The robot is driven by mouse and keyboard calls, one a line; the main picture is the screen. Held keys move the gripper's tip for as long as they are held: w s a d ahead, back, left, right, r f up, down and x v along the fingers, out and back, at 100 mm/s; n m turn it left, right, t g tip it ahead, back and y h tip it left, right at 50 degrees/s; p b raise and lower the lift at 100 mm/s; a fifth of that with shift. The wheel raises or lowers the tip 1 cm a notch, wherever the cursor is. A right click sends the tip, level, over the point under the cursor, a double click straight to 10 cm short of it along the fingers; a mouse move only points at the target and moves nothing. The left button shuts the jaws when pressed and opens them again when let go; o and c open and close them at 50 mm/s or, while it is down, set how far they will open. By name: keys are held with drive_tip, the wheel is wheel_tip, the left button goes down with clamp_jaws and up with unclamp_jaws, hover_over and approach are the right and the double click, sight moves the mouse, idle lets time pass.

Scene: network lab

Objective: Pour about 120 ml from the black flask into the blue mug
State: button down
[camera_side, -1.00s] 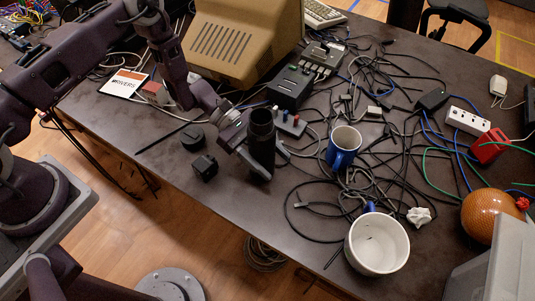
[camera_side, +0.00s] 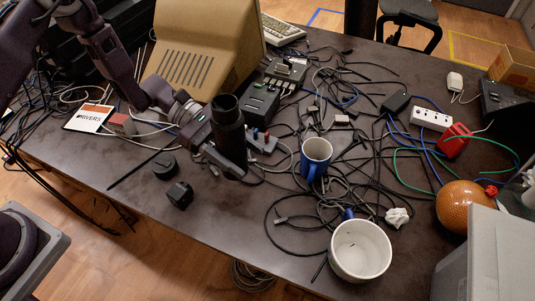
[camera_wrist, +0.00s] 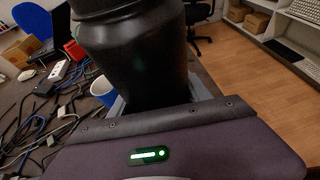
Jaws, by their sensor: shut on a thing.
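The black flask (camera_side: 230,138) stands upright in my gripper (camera_side: 228,158), open mouth upward, and appears held just above the table. What is inside it cannot be seen. My gripper is shut around its lower body. In the wrist view the flask (camera_wrist: 140,55) fills the upper middle, between the fingers. The blue mug (camera_side: 315,158) stands upright on the table to the right of the flask, apart from it, with cables around it. It also shows in the wrist view (camera_wrist: 103,92), left of the flask and partly hidden by it.
A white pot (camera_side: 360,250) stands near the front edge. Tangled cables (camera_side: 345,200) surround the mug. A black box with switches (camera_side: 258,103) and a beige monitor (camera_side: 195,60) stand behind the flask. A round black lid (camera_side: 164,165) and small black block (camera_side: 180,194) lie left. An orange ball (camera_side: 466,205) is at right.

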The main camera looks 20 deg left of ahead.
drive_tip(key=w+d, duration=0.2)
drive_tip(key=d, duration=1.5)
drive_tip(key=shift+w+d+f, duration=0.25)
drive_tip(key=shift+f, duration=0.05)
drive_tip(key=s+f+n+g+h, duration=0.1)
drive_tip(key=f+n, duration=0.1)
drive_tip(key=s+f+n+g+h, duration=0.1)
drive_tip(key=f+n, duration=0.2)
drive_tip(key=s+f+n+g+h, duration=0.1)
drive_tip(key=f+n+g, duration=0.1)
drive_tip(key=n, duration=0.1)
drive_tip(key=shift+d+f, duration=0.15)
drive_tip(key=shift+f, duration=0.15)
drive_tip(key=shift+s+r+n+h, duration=0.3)
drive_tip(key=shift+r+n+h, duration=0.3)
drive_tip(key=shift+n, duration=0.3)
drive_tip(key=shift+w+r+n+h, duration=0.1)
drive_tip(key=shift+r+n+h, duration=0.4)
drive_tip(key=shift+r+n, duration=0.75)
